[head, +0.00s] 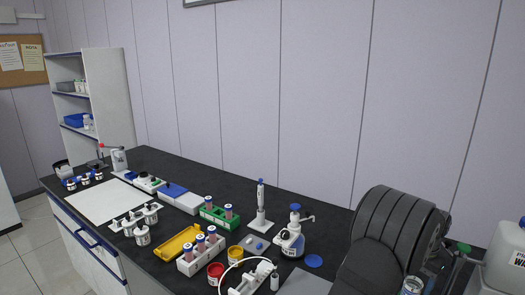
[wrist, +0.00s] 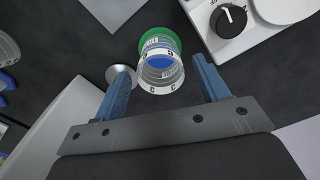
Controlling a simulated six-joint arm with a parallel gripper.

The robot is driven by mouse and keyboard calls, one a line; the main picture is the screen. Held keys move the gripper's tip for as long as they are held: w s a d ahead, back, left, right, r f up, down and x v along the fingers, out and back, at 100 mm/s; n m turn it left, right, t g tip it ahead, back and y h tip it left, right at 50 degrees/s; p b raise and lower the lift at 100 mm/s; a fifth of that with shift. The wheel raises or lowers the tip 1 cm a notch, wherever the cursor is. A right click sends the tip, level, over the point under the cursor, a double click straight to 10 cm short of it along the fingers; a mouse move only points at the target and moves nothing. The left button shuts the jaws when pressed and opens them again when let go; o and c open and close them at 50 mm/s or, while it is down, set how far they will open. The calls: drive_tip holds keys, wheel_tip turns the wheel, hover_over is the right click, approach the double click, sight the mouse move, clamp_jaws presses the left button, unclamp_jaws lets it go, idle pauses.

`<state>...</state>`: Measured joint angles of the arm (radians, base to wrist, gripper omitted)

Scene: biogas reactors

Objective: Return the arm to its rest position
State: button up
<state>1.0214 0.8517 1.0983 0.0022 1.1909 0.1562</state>
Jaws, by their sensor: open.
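My gripper (wrist: 161,66) shows in the wrist view with its two blue fingers spread wide apart and nothing clamped between them. A clear round container (wrist: 161,68) with a green ring and a blue middle stands between and beyond the fingertips. I see a gap on both sides of it; how far it is below the fingers I cannot tell. In the head view my dark arm fills part of the lower right, and my gripper's fingers are not visible there.
The wrist view shows a white device with a black knob (wrist: 231,20) at upper right. In the head view, the black bench (head: 165,165) holds a green tube rack (head: 215,214), a yellow tray (head: 176,243), a dispenser bottle (head: 292,240) and a pipette stand (head: 260,222). A large white bottle (head: 507,258) stands far right.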

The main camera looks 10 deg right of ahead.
wheel_tip(320, 180, up, 13)
drive_tip(key=s+a+f, duration=0.2)
drive_tip(key=a+f, duration=0.1)
drive_tip(key=a, duration=0.7)
drive_tip(key=s+a+f, duration=0.2)
drive_tip(key=a+f, duration=0.2)
drive_tip(key=a, duration=0.5)
drive_tip(key=shift+n, duration=0.3)
drive_tip(key=shift+w+a+f, duration=0.45)
drive_tip(key=shift+w+f, duration=0.05)
drive_tip(key=shift+w, duration=0.2)
drive_tip(key=shift+w+a+f, duration=0.45)
drive_tip(key=shift+w+a, duration=0.05)
drive_tip(key=shift+w, duration=0.2)
drive_tip(key=shift+w+a+f, duration=0.45)
drive_tip(key=shift+w+f, duration=0.05)
drive_tip(key=shift+w, duration=0.2)
